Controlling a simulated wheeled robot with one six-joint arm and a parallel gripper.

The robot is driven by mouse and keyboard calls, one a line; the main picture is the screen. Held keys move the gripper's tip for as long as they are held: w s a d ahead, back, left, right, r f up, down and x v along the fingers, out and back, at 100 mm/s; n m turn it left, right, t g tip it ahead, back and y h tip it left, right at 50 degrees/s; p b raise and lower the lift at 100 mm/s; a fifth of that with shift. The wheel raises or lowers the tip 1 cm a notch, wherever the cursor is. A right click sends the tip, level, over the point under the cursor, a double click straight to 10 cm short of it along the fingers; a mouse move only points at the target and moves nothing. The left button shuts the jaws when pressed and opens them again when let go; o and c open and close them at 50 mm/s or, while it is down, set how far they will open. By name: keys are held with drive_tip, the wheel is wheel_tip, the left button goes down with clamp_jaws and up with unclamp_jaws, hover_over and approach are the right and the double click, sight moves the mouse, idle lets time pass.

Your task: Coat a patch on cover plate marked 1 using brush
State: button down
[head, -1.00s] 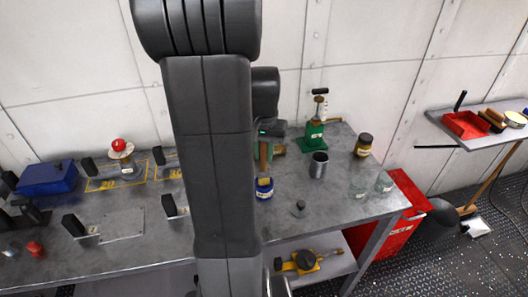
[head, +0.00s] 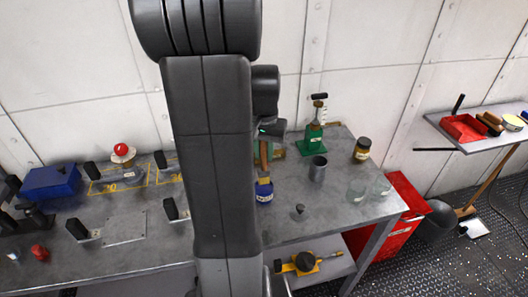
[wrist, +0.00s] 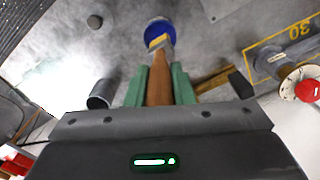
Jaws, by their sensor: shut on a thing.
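My gripper (wrist: 160,78) has green fingers shut on the brown wooden handle of the brush (wrist: 159,88). The brush's pale ferrule shows beyond the fingertips, in line with a blue paint pot (wrist: 157,31) with a yellow label. The bristles are hidden, and I cannot tell whether they are inside the pot. In the head view the brush handle (head: 264,153) stands upright over the blue pot (head: 264,191), and my arm hides part of the gripper. A flat grey plate (head: 125,228) lies on the bench at left; no number on it is readable.
Right of the pot stand a grey metal cup (head: 318,168), a green hand press (head: 314,139), a brown jar (head: 362,149) and glass beakers (head: 357,190). A small dark knob (head: 300,209) lies nearer the front. Black-handled clamps and a blue box (head: 50,182) are at left.

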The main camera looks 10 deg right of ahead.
drive_tip(key=shift+r+p, duration=1.6)
drive_tip(key=shift+r, duration=0.7)
drive_tip(key=shift+f, duration=0.1)
